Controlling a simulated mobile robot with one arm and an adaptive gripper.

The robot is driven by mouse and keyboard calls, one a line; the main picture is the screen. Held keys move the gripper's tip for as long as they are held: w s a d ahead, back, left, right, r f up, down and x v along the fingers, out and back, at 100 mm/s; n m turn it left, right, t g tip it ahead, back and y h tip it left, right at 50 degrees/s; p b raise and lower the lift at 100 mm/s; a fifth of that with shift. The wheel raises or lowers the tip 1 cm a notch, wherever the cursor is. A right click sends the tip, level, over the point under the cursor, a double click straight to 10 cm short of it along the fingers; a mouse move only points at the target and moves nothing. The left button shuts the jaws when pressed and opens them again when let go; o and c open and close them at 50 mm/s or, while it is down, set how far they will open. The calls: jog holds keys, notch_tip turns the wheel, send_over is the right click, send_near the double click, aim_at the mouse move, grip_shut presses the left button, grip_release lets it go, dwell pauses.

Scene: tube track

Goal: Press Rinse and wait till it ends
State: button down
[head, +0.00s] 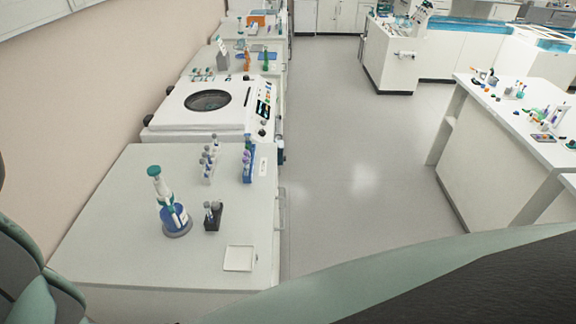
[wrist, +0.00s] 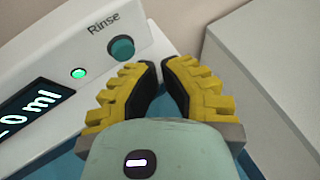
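The Rinse button (wrist: 121,48) is a round, dark teal button on a white sloped panel, under the printed word "Rinse". A small round green light (wrist: 78,73) glows to its left. A dark display (wrist: 34,108) reads "0 ml" at its visible end; the rest is cut off. My gripper (wrist: 160,64) has yellow fingers with black pads, tips almost together and nothing between them. In the wrist view the tips are right of and slightly below the button, apart from it in the picture. My gripper is not visible in the head view.
In the head view a white machine (head: 175,118) with a round dark window and a control panel (head: 263,108) stands against the left wall. A nearer bench (head: 120,225) holds a bottle in a blue holder (head: 176,222), tube racks and a small tray (head: 240,258). The floor to the right is clear.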

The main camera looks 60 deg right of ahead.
dwell(0.3)
jog(key=shift+s+d+p, duration=0.25)
jog(key=shift+s+d, duration=0.45)
jog(key=shift+s, duration=0.35)
jog(key=shift+s+d+p, duration=0.2)
jog(key=shift+s+d, duration=0.5)
jog(key=shift+s, duration=0.35)
jog(key=shift+w+a, duration=0.1)
